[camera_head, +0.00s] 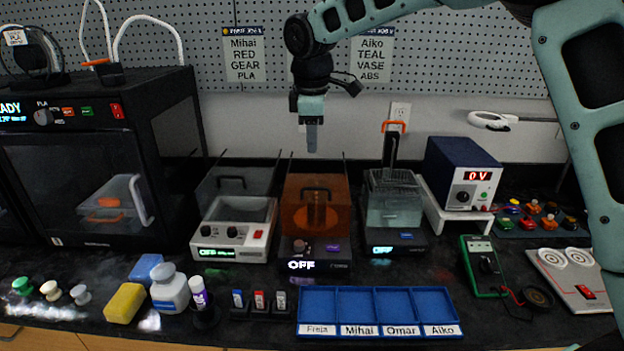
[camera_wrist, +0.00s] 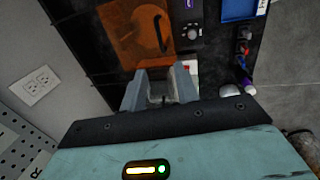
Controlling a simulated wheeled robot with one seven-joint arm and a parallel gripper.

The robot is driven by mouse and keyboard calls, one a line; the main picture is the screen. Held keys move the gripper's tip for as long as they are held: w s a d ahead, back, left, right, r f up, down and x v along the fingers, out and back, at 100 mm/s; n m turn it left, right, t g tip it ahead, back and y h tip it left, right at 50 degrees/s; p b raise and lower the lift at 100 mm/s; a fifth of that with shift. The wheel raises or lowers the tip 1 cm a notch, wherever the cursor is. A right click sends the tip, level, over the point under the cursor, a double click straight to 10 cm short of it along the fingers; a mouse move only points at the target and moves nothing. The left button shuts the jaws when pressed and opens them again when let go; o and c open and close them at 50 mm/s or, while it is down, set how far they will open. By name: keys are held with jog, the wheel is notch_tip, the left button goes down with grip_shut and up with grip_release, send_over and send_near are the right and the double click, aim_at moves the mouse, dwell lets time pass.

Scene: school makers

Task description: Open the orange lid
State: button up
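The orange lid (camera_head: 292,213) is a see-through box-like cover with a dark arched handle (camera_head: 316,189). It sits down over a black device (camera_head: 330,251) whose display reads OFF. In the wrist view, the orange lid (camera_wrist: 126,38) and its dark handle (camera_wrist: 159,35) lie beyond the fingertips. My gripper (camera_head: 311,150) hangs pointing down above the lid, clear of it. In the wrist view, the gripper's two grey fingers (camera_wrist: 161,80) stand apart with a gap and nothing between them.
A white device with a clear lid (camera_head: 233,228) stands left of the orange one, and a clear bath (camera_head: 394,211) with an orange-handled basket stands right. A blue tray (camera_head: 380,295) lies in front. A dark blue power supply (camera_head: 462,172) is further right.

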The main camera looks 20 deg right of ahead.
send_over(313, 201)
notch_tip(313, 201, down, 13)
jog(key=shift+w+r+p, duration=0.1)
jog(key=shift+r+p, duration=0.1)
jog(key=shift+p, duration=0.25)
grip_shut()
